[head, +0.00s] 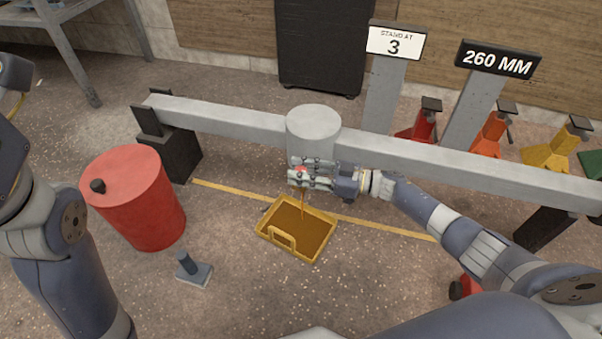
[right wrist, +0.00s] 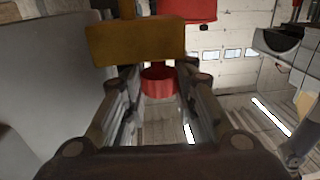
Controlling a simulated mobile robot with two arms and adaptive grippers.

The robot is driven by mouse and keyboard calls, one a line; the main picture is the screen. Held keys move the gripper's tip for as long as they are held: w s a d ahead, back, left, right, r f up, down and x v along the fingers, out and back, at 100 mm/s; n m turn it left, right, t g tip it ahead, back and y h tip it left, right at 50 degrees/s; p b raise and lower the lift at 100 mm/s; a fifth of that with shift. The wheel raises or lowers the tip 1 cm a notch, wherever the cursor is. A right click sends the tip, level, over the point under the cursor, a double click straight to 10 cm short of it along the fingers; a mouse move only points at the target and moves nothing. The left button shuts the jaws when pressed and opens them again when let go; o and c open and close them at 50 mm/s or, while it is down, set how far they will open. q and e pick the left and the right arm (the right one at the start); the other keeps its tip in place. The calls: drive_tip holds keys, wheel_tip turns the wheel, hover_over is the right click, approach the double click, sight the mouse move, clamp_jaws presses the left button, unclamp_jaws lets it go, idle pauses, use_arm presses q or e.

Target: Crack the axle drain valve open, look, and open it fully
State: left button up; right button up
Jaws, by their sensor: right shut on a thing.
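The axle (head: 225,116) is a long grey beam with a round housing (head: 313,122) at its middle. My right gripper (head: 308,173) is just below the housing, shut on the red valve handle (head: 299,174). In the right wrist view the red handle (right wrist: 158,80) sits between the fingers, below a brass-coloured block (right wrist: 135,42). A thin orange-brown stream (head: 303,203) falls from the valve into a yellow drain pan (head: 262,231), which holds brown fluid. The fingers hide most of the valve. My left arm shows at the left edge, its gripper out of sight.
A red drum (head: 135,198) stands left of the pan, with a small grey pedal-like object (head: 193,270) in front. Signs read "STAND AT 3" (head: 395,42) and "260 MM" (head: 497,60). Coloured jack stands (head: 493,132) are behind the beam.

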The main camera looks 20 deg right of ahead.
drive_tip(key=o, duration=0.8)
drive_tip(key=v, duration=1.2)
